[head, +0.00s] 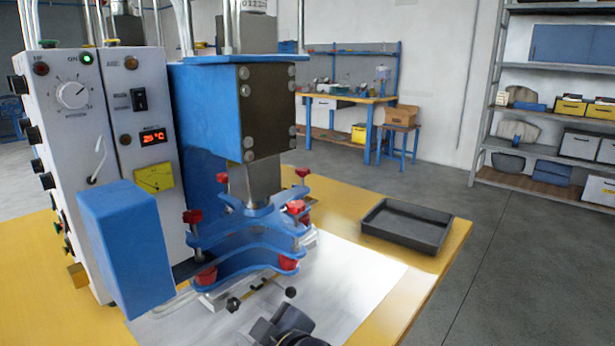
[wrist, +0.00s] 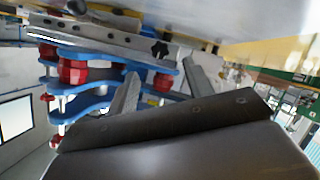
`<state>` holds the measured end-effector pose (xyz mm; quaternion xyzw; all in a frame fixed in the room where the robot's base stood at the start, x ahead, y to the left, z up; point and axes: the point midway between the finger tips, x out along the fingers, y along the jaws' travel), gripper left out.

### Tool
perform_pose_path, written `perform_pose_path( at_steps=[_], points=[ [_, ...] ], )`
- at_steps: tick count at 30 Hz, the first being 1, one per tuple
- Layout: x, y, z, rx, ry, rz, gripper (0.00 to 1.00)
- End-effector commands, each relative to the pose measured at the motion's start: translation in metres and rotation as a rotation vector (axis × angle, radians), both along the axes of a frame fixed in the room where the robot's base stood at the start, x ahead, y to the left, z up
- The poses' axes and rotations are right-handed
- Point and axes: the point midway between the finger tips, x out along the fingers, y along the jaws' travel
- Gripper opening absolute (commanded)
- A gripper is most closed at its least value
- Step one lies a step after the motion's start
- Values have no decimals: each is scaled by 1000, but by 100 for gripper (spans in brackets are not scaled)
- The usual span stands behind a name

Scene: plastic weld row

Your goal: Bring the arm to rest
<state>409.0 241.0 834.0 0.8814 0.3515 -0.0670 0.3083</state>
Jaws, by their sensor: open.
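My gripper (wrist: 160,69) shows in the wrist view with its two grey fingers spread apart and nothing between them. The wrist picture is turned over, with the pale table sheet along its top. In the head view, a dark part of my arm (head: 285,329) shows at the bottom edge, over the sheet in front of the welding press; the fingertips cannot be made out there. The press's blue clamp plates (head: 250,245) with red knobs stand just beyond it. The blue plates also show in the wrist view (wrist: 85,93), behind the fingers.
The welder's control cabinet (head: 95,130) and a blue box-shaped part (head: 125,245) stand at the left. A black tray (head: 405,226), seemingly empty, sits on the yellow table (head: 440,255) at the right. Shelves (head: 560,65) and a workbench stand farther back. Grey floor at the right is clear.

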Motion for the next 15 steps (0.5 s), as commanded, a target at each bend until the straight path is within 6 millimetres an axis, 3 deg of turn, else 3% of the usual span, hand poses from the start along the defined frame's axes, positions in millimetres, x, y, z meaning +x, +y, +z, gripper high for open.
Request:
perform_pose_path(
  at_steps=[14, 15],
  points=[
    [59, 46, -29, -1, 0, 1, 49],
    [59, 46, -23, 4, 7, 0, 49]
  ],
)
